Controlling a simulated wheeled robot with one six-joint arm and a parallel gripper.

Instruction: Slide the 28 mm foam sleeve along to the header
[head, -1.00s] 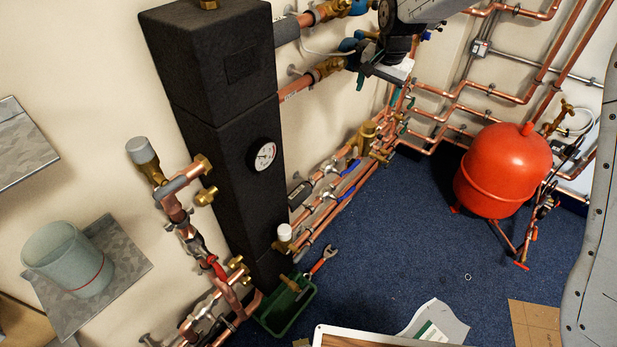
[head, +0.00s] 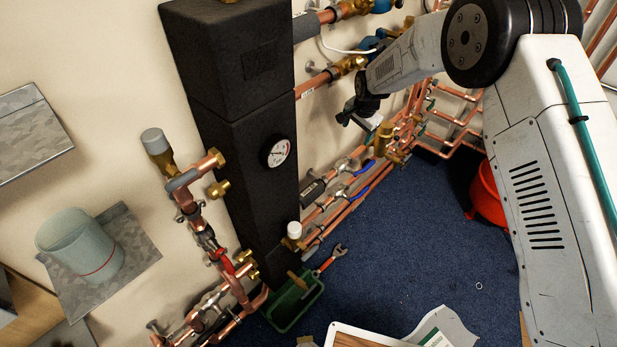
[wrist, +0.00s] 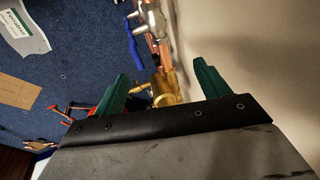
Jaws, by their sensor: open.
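The header (head: 243,150) is a tall black block with a round gauge, against the wall in the head view. A dark grey sleeve (head: 306,27) sits on the upper copper pipe, against or very near the header's right side. No size marking is readable, so I cannot tell which is the 28 mm one. My gripper (head: 360,115) is right of the header, below the upper pipes. In the wrist view its green fingers (wrist: 163,78) are apart, with a brass fitting (wrist: 165,90) beyond them.
Copper pipes with blue-handled valves (head: 345,180) run along the wall low down. A green tray (head: 293,305) and a wrench (head: 331,258) lie on the blue carpet (head: 400,260). A red vessel (head: 487,195) is partly hidden behind my arm. Open carpet lies in the middle.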

